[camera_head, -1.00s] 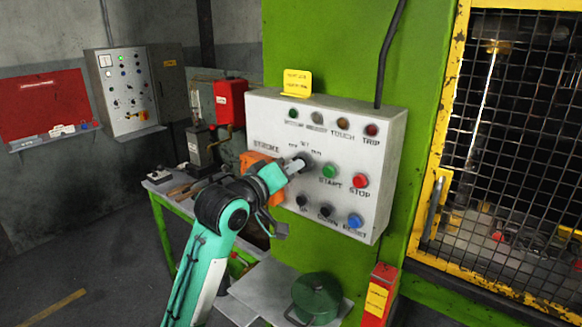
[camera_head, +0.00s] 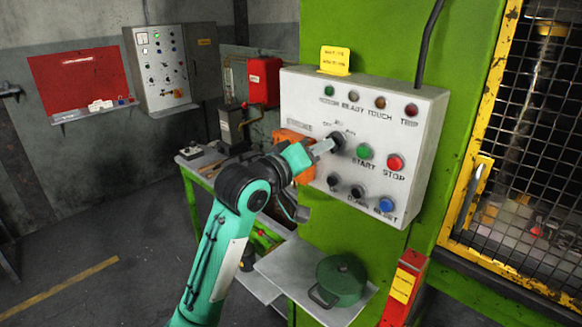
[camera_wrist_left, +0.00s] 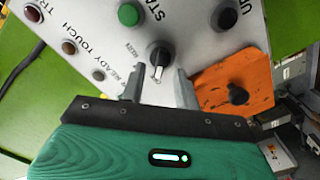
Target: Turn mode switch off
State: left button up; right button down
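The mode switch (camera_head: 337,141) is a black rotary knob on the front of the white control box (camera_head: 310,88), left of the green START button (camera_head: 364,151). My left gripper (camera_head: 325,147) reaches the switch from the left. In the left wrist view the switch (camera_wrist_left: 159,56) shows its pale pointer between and just beyond the fingertips of my left gripper (camera_wrist_left: 158,80). The fingers are apart, one on each side of the knob, with gaps visible; contact cannot be told. My right gripper is not in view.
The red STOP button (camera_head: 395,162), blue button (camera_head: 386,205) and several lamps share the panel. An orange plate (camera_head: 287,136) sits at the box's left side. A green pot (camera_head: 341,279) stands on a shelf below. A yellow-framed mesh guard (camera_head: 530,130) is at right.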

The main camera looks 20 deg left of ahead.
pick_arm(q)
jog(key=b+v, duration=0.2)
jog(key=v, duration=0.9)
jog(key=shift+b, duration=0.35)
jog(key=shift+s, duration=0.15)
